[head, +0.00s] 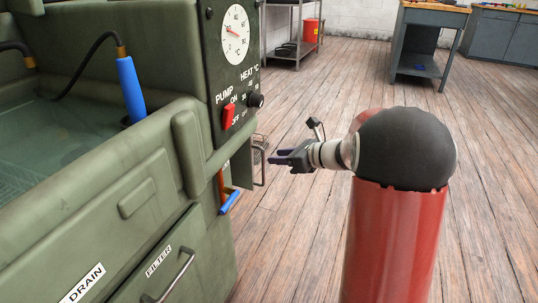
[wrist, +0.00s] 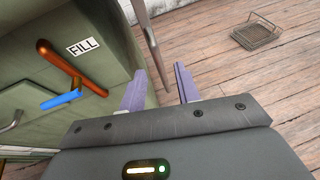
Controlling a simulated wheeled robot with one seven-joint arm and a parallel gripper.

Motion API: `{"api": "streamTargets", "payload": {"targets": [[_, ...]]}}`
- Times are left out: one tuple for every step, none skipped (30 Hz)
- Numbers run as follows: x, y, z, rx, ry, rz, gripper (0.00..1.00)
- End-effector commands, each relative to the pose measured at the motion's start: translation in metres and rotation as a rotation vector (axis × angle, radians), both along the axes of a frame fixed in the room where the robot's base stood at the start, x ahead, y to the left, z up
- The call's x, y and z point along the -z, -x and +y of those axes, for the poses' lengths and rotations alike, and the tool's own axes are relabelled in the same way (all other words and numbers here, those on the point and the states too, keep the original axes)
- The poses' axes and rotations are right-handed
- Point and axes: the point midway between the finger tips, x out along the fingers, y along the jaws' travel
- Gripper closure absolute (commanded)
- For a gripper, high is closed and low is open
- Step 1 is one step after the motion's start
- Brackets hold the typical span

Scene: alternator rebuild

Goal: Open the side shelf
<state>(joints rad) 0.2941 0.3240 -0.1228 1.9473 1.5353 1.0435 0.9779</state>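The side shelf (head: 241,166) appears to be the narrow green panel hanging at the right side of the green parts washer, seen nearly edge-on. A grey bar handle (head: 263,168) stands out from it. In the wrist view the handle (wrist: 146,38) runs down from the top edge, its lower end near the gap between my fingers. My gripper (head: 275,157) is just right of the handle in the head view, fingers pointing left toward it. In the wrist view my gripper (wrist: 160,72) is open, its two purple fingers apart. I cannot tell whether they touch the handle.
An orange pipe with a blue lever (head: 229,201) sticks out below the panel, close to my gripper. A wire basket (wrist: 268,33) lies on the wooden floor beyond. A grey workbench (head: 428,45) stands far back. The floor between is clear.

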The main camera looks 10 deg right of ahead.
Motion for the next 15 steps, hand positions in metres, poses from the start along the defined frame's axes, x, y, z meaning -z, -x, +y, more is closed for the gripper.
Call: {"api": "streamTargets", "payload": {"targets": [[0.004,-0.005,0.006,-0.003,0.001,0.002,0.68],[0.006,-0.008,0.009,-0.004,0.002,0.001,0.68],[0.009,-0.013,0.014,-0.005,0.001,0.001,0.68],[0.011,-0.016,0.017,-0.006,0.002,0.001,0.68],[0.013,-0.02,0.02,-0.005,0.003,0.0,0.68],[0.015,-0.024,0.025,-0.006,0.003,0.0,0.68],[0.017,-0.027,0.028,-0.006,0.003,0.0,0.68],[0.019,-0.03,0.031,-0.006,0.003,0.0,0.68],[0.02,-0.033,0.033,-0.006,0.004,-0.001,0.68],[0.021,-0.035,0.035,-0.005,0.005,-0.002,0.68],[0.022,-0.037,0.037,-0.005,0.005,-0.002,0.68],[0.024,-0.039,0.04,-0.006,0.004,-0.001,0.68],[0.024,-0.041,0.041,-0.006,0.004,-0.001,0.68],[0.025,-0.042,0.042,-0.006,0.004,-0.001,0.68],[0.025,-0.043,0.043,-0.005,0.004,-0.001,0.68]]}}
